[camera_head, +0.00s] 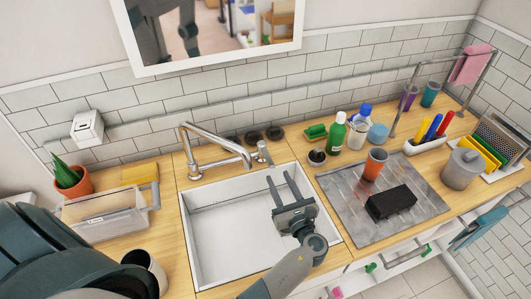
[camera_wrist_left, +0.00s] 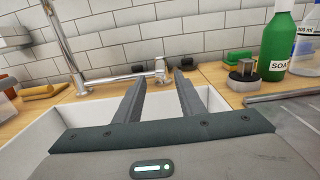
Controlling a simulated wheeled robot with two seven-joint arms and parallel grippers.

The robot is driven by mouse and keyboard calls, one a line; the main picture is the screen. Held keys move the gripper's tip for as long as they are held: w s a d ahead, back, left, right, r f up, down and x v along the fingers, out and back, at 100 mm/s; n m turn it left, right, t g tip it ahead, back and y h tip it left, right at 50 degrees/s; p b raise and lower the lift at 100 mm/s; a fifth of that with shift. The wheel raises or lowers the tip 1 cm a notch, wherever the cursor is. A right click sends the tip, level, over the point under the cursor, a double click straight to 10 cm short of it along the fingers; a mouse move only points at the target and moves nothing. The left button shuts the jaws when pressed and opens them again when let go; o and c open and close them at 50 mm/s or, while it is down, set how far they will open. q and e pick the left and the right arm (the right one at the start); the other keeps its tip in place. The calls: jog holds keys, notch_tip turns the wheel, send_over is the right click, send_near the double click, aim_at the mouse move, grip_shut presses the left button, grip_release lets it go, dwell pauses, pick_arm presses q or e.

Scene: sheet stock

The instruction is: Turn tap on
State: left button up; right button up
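The tap is a chrome mixer (camera_head: 215,141) at the back edge of the white sink (camera_head: 203,238), its spout arching over the basin. Its small upright lever (camera_head: 263,150) stands at the right end of the tap body. In the left wrist view the lever (camera_wrist_left: 160,66) appears between and just beyond my fingertips, with the spout (camera_wrist_left: 62,42) to the left. My left gripper (camera_head: 279,176) is over the sink, fingers apart and empty, tips pointing at the lever. I cannot tell whether they touch it. My right gripper is not in view.
A clear bin (camera_head: 103,218) and potted plant (camera_head: 72,181) stand left. The basin is empty.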

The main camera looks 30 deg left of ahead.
aim_at(263, 148)
pick_arm(q)
jog(key=b+x, duration=0.3)
jog(key=x, duration=1)
jog(key=shift+w+a, duration=0.25)
jog(key=shift+a, duration=0.05)
jog(key=shift+c, duration=0.2)
grip_shut()
